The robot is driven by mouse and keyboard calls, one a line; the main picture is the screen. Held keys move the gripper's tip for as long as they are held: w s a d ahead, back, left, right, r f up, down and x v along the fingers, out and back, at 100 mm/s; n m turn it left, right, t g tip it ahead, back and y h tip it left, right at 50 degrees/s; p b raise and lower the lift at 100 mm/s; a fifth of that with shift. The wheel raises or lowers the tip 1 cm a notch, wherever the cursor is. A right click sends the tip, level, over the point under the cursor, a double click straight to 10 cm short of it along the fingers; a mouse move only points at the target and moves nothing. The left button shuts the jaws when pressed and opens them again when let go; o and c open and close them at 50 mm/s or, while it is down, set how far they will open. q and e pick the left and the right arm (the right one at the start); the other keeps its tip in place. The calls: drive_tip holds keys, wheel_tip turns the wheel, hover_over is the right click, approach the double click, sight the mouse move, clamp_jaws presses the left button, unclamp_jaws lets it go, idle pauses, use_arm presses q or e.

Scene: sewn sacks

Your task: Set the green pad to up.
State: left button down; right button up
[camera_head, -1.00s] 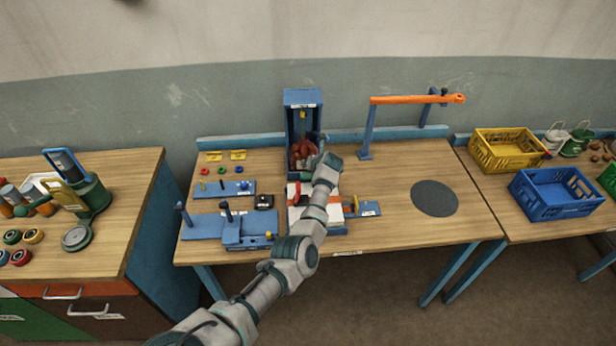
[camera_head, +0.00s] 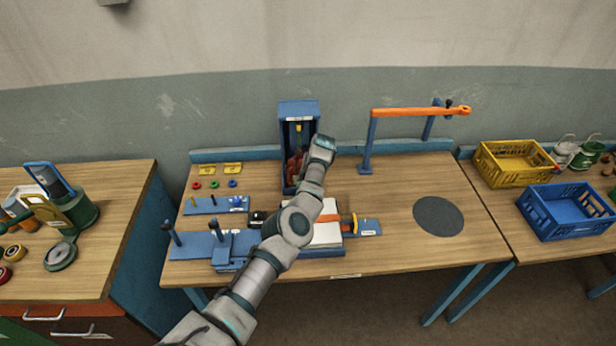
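A small round green piece (camera_head: 214,184), which looks like the green pad, lies on the back left of the middle table. It sits between a similar red one (camera_head: 196,185) and a blue one (camera_head: 232,183). It is too small to tell how it is set. My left arm reaches in from the bottom left across the table. Its wrist end, by my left gripper (camera_head: 321,150), is at the front right of the tall blue box, well right of the green piece. The fingers are hidden or too unclear to read. My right gripper is out of view.
The tall blue box (camera_head: 299,112) has something dark red inside. Yellow tags (camera_head: 232,169) lie behind the coloured pieces. Blue fixtures (camera_head: 215,206) with upright pegs stand in front. An orange-armed stand (camera_head: 420,112) is at right. Around the dark disc (camera_head: 437,216) the table is clear.

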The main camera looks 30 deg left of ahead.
use_arm(q)
drive_tip(key=c, duration=1.1)
unclamp_jaws()
drive_tip(key=shift+w, duration=0.1)
drive_tip(key=shift+o, duration=1.1)
drive_tip(key=shift+w+f, duration=0.1)
drive_tip(key=shift+f, duration=0.05)
drive_tip(key=shift+w, duration=0.15)
drive_tip(key=shift+r, duration=0.2)
drive_tip(key=v, duration=1.1)
drive_tip(key=shift+d+r, duration=0.15)
drive_tip(key=shift+d, duration=0.1)
drive_tip(key=shift+a, duration=0.1)
